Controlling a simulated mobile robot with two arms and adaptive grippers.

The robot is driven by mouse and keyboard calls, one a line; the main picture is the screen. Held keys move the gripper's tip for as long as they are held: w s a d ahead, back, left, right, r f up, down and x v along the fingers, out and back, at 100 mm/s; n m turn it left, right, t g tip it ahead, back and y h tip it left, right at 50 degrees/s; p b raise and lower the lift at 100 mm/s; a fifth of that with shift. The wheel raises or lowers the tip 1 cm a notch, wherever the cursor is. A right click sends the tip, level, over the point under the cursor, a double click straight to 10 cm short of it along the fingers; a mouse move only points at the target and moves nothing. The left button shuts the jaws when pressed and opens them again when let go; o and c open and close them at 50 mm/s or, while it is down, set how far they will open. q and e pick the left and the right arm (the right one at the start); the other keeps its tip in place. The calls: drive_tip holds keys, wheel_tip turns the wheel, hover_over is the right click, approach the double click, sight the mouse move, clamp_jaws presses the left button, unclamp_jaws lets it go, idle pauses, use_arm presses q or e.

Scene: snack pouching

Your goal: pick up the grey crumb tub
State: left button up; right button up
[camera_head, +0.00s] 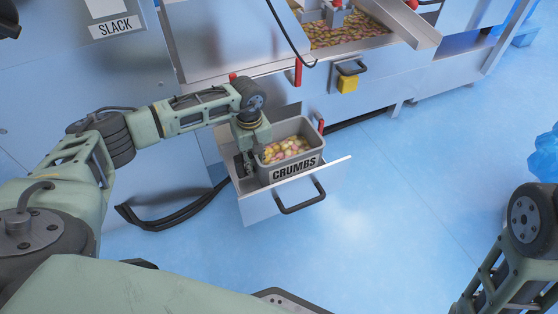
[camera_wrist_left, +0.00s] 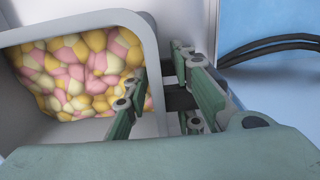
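The grey crumb tub (camera_head: 299,170), labelled CRUMBS, sits in a pulled-out metal drawer (camera_head: 261,208). It holds yellow, pink and pale pieces. My left gripper (camera_head: 246,164) is at the tub's left side, pointing down. In the left wrist view the left gripper (camera_wrist_left: 165,85) is open, with one finger inside the tub (camera_wrist_left: 149,60) and the other outside. The tub's wall lies between the fingers, with a gap showing on the outer side. The fingertips' lower ends are partly hidden. My right arm shows at the lower right of the head view, its gripper out of frame.
The drawer has a black handle (camera_head: 301,199) at its front. A black cable (camera_head: 175,215) lies left of the drawer.

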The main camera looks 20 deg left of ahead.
use_arm(q)
wheel_tip(320, 180, down, 2)
drive_tip(key=shift+f+b, duration=0.1)
drive_tip(key=shift+b, duration=0.25)
clamp_jaws()
drive_tip(key=shift+w, duration=0.1)
